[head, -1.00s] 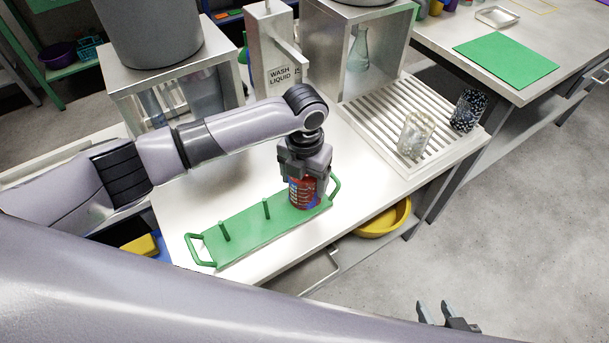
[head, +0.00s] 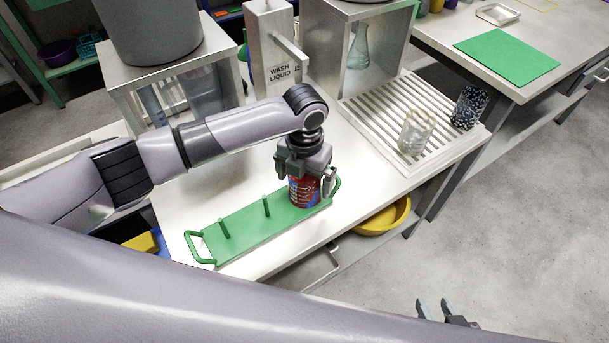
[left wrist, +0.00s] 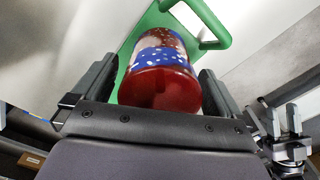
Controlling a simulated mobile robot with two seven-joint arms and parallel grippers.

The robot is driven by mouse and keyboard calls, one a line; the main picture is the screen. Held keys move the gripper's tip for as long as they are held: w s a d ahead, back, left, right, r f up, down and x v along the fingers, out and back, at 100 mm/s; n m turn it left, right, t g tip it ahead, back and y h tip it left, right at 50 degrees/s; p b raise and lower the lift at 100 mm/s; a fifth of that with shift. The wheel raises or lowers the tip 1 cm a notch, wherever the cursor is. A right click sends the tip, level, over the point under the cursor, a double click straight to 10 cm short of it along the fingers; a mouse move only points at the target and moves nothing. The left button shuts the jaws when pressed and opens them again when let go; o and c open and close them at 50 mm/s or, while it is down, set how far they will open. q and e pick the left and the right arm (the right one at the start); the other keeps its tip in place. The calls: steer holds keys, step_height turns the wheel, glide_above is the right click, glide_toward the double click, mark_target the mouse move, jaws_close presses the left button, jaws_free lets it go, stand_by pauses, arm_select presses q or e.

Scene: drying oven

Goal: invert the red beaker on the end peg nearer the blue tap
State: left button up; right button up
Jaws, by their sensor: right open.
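The red beaker (head: 304,191), with a blue speckled band, stands at the right end of the green peg rack (head: 245,229). In the left wrist view the beaker (left wrist: 160,88) shows its closed red base towards my gripper, so it is upside down. The peg under it is hidden. My left gripper (head: 306,182) is around the beaker from above, with its fingers spread on either side. In the left wrist view the fingers of my left gripper (left wrist: 160,95) flank it. My right gripper (head: 436,312) is open and empty at the bottom. I cannot make out a blue tap.
Two bare pegs (head: 266,207) stand on the rack left of the beaker. A ribbed draining board (head: 380,112) holds a clear beaker (head: 415,132) and a dark speckled one (head: 468,108). The wash liquid box (head: 272,60) stands behind my left arm. A yellow bowl (head: 385,220) sits below the bench.

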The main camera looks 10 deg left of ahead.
arm_select(q)
steer(key=shift+r, duration=3.6)
